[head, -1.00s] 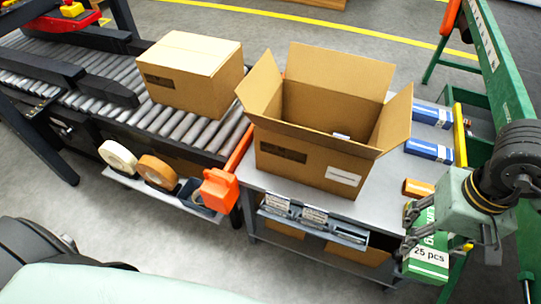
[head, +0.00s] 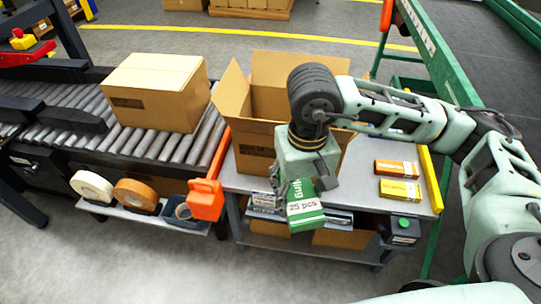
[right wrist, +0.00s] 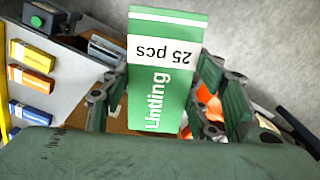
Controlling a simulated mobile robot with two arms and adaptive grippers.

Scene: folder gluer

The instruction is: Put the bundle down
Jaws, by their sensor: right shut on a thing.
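The bundle (head: 306,210) is a green pack with a white "25 pcs" band. My right gripper (head: 299,188) is shut on it and holds it up near the table's front edge, in front of the open carton (head: 252,135). In the right wrist view the bundle (right wrist: 163,80) sits between the two fingers of the right gripper (right wrist: 160,104), its printed face towards the camera. The gripper and arm hide the carton's right part and much of its inside. My left gripper is out of view.
The grey table (head: 358,190) has bare room right of the carton, beside an orange box (head: 397,168) and a yellow-orange one (head: 400,190). A closed carton (head: 155,90) stands on the roller conveyor (head: 75,110). An orange tape dispenser (head: 206,199) hangs at the table's left.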

